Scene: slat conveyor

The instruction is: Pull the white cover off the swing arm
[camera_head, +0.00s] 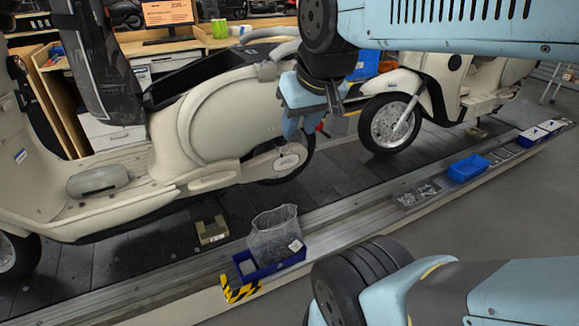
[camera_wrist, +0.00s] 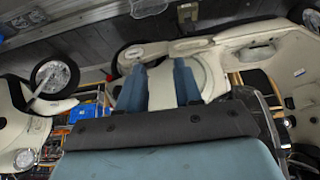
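The cream scooter (camera_head: 225,115) stands on the slat conveyor with its rear end toward the middle of the head view. The white cover (camera_head: 290,157) is a pale piece with a round detail on the swing arm, beside the rear wheel. In the wrist view a pale piece with a round spot, probably the cover (camera_wrist: 136,53), lies just beyond the fingertips. My gripper (camera_head: 300,132) points down above and close to the cover. Whether a finger touches the scooter is unclear.
A second cream scooter (camera_head: 440,85) stands behind to the right. A dark blue bin (camera_head: 270,264) with a clear plastic bag (camera_head: 274,232) sits on the conveyor's near edge. A bright blue bin (camera_head: 468,168) is farther along. The dark slats between the scooters are mostly clear.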

